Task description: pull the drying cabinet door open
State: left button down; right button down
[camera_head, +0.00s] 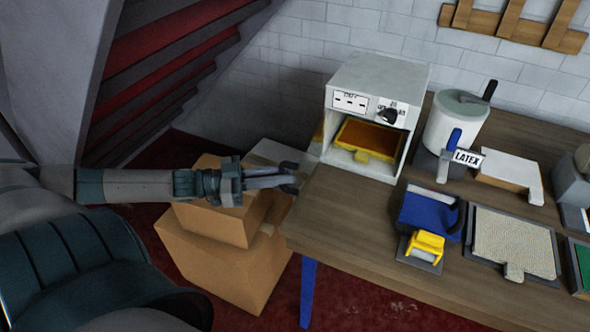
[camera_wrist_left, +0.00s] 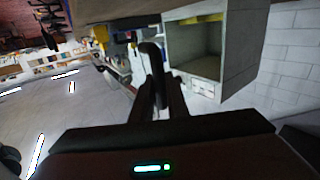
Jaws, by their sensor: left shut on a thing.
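The drying cabinet (camera_head: 341,84) is a pale box with a dial and a label on its upper front, at the back left of the wooden table. Its front is open and an orange-yellow tray (camera_head: 372,135) shows inside. A pale panel (camera_head: 275,152), which looks like its door, stands out to the left of the opening. My left gripper (camera_head: 288,181) is at the table's left edge, shut on a dark handle (camera_wrist_left: 152,62). In the left wrist view the cabinet (camera_wrist_left: 208,50) appears upside down, with its opening clear. My right gripper is out of view.
Cardboard boxes (camera_head: 225,262) are stacked on the floor below my left gripper. On the table (camera_head: 350,222) are a white pot (camera_head: 452,122) by a LATEX sign, a blue and yellow tool (camera_head: 427,244) and a framed rug piece (camera_head: 510,240). The table's front left is clear.

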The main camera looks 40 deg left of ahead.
pick_arm(q)
jog(key=shift+m+g+h, duration=0.3)
jog(key=shift+h, duration=0.1)
jog(key=shift+w+a+r+b, duration=0.15)
jog(key=shift+a, duration=0.85)
jog(key=shift+w+a+r+b, duration=0.1)
jog(key=shift+a+r+b, duration=0.05)
jog(key=shift+a, duration=0.85)
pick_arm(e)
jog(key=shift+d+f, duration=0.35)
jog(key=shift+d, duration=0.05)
pick_arm(q)
jog(key=c, duration=2)
grip_release()
jog(key=shift+o, duration=1.4)
jog(key=shift+w+d, duration=0.1)
jog(key=shift+d+f, duration=0.1)
jog(key=shift+f, duration=0.15)
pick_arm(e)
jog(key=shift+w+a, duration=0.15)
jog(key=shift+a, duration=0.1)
